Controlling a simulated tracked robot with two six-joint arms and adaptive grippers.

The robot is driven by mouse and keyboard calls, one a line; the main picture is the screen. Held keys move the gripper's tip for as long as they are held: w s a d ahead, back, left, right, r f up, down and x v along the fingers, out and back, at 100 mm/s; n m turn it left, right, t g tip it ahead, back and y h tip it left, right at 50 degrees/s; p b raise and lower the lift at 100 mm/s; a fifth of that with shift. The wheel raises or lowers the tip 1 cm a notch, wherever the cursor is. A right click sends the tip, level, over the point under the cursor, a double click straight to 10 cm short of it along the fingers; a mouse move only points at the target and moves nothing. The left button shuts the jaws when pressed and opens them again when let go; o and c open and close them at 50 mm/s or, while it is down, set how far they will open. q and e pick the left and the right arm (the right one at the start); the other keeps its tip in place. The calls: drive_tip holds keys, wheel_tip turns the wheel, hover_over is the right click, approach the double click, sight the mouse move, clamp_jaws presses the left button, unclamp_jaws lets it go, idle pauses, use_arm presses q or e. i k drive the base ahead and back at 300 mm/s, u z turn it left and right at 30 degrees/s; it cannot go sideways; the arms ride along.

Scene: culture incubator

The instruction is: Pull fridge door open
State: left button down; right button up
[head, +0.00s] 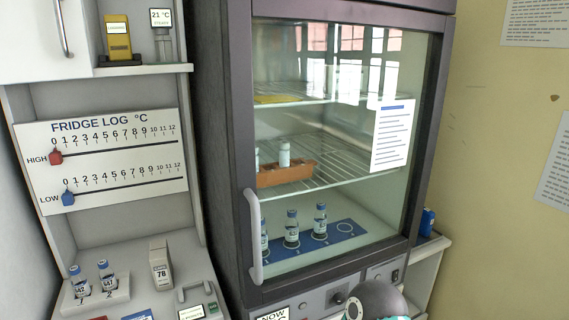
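The fridge (223,150) stands in the middle of the head view, a dark grey cabinet with a framed glass door (335,215). The door looks shut, its frame flush with the cabinet. A pale vertical handle (254,238) is on the door's lower left side. Through the glass I see wire shelves, an orange-brown rack (286,173) with pale vials, and several capped bottles on a blue mat (345,228). Neither of my grippers shows. A dark rounded part at the bottom edge, right of centre, looks like part of my arm.
A control panel (318,300) is below the door. A blue item (427,222) sits on a ledge at right.

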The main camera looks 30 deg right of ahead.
sight(394, 119)
drive_tip(key=u, duration=0.55)
drive_tip(key=k, duration=1.2)
drive_tip(key=z, duration=0.65)
drive_tip(key=i, duration=0.85)
drive_tip(key=z, duration=0.8)
drive_tip(key=i, duration=0.75)
drive_tip(key=u, duration=0.1)
drive_tip(key=k, duration=0.4)
drive_tip(key=u, duration=0.15)
